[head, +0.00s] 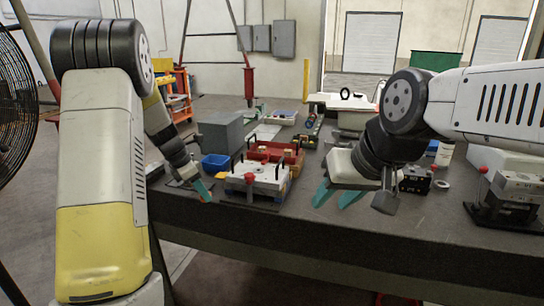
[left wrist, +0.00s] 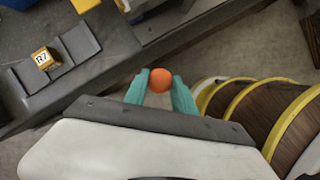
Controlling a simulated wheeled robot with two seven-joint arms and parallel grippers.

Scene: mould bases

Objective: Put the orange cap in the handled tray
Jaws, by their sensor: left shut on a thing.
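The orange cap (left wrist: 160,80) is a small round piece held between the teal fingertips of my left gripper (left wrist: 157,88) in the left wrist view. In the head view my left gripper (head: 203,190) is at the table's front edge, left of the trays; the cap is too small to make out clearly there. A red tray with dark upright handles (head: 275,150) stands on the table to its right. A white plate with black handles and a red knob (head: 256,182) stands in front of that tray. My right gripper (head: 337,197) is open and empty, right of the white plate.
A blue bin (head: 215,164) and a grey block (head: 222,132) stand left of the red tray. A black fixture with a red knob (head: 415,179) is beside my right gripper. Another metal fixture (head: 510,195) stands far right. The front table strip (head: 310,225) is mostly clear.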

